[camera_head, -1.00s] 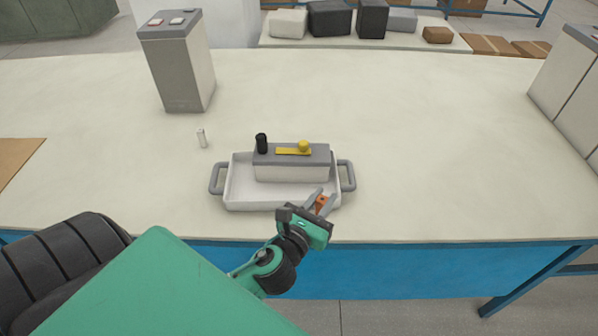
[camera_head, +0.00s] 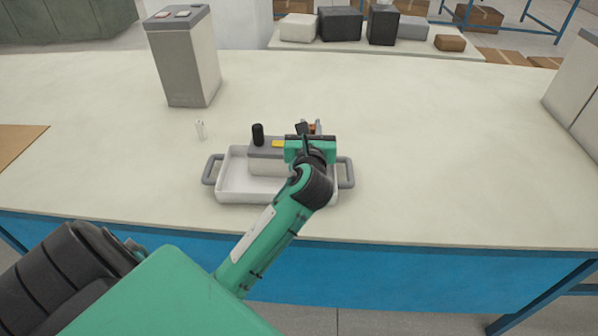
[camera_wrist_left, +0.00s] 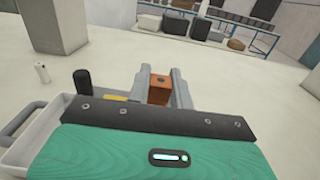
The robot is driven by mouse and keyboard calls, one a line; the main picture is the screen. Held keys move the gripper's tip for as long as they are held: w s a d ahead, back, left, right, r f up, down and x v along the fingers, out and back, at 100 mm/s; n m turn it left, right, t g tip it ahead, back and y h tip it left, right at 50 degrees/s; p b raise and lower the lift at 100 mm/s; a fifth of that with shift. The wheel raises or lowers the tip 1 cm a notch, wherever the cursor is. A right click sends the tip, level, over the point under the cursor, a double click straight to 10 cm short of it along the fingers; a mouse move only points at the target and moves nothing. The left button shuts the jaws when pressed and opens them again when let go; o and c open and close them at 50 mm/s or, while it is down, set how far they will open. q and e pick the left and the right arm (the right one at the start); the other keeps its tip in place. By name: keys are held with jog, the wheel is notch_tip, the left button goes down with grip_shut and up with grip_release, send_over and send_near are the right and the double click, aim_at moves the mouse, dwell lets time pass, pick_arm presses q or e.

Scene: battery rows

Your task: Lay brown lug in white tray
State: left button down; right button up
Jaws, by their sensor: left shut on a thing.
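The white tray (camera_head: 231,188) with grey handles sits near the table's front edge. A grey-topped white block (camera_head: 262,160) stands in it, with a black post (camera_head: 257,134) and a yellow bar (camera_head: 278,144) on top. My left gripper (camera_head: 312,127) is above the tray's right back part and hides the block's right end. It is shut on the brown lug (camera_wrist_left: 159,88), which shows between the fingers in the left wrist view. In the head view only a bit of the lug shows above the gripper. My right gripper is out of view.
A tall grey and white battery (camera_head: 187,62) stands at the back left. A brown board (camera_head: 18,144) lies at the left edge. The table right of the tray is clear.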

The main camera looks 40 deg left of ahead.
pick_arm(q)
jog(key=shift+f+b, duration=1.3)
jog(key=shift+f, duration=6.7)
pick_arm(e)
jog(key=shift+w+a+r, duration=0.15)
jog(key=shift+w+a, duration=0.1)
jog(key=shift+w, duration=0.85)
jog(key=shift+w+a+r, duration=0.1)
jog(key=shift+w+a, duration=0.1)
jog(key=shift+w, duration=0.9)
pick_arm(q)
jog(key=shift+f, duration=0.1)
jog(key=c, duration=1.3)
grip_release()
jog(key=shift+o, duration=0.2)
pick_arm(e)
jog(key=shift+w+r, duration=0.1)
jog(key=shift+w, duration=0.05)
